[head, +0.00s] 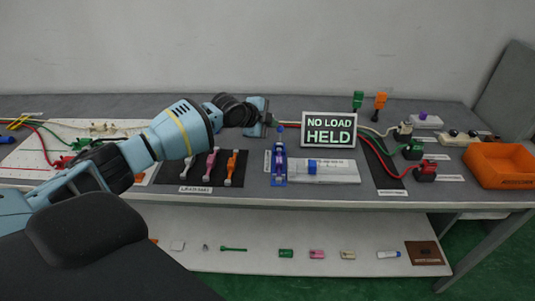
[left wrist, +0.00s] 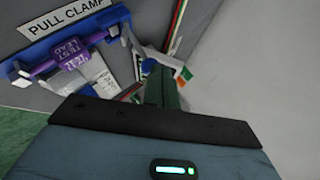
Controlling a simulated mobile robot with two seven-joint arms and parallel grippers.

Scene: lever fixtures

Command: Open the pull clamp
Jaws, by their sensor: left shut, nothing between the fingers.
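The pull clamp (head: 279,165) is a blue upright fixture beside a white block on the table. In the left wrist view a blue base with a purple lettered piece (left wrist: 72,62) lies by the "PULL CLAMP" label (left wrist: 65,17). A grey bar shows at the right end of the blue base. My left gripper (head: 268,118) is shut and empty, above and behind the clamp in the head view. Its dark fingers (left wrist: 160,88) point to the right of the purple piece, apart from it. Whether the clamp is open is too small to tell. My right gripper is not in view.
A sign (head: 329,130) reading "NO LOAD HELD" stands right of my left gripper. A white block (head: 335,172) with a blue-and-white cylinder (head: 312,165) is beside the clamp. Coloured levers (head: 211,164) stand left, an orange bin (head: 499,164) far right. A lower shelf (head: 200,258) holds small parts.

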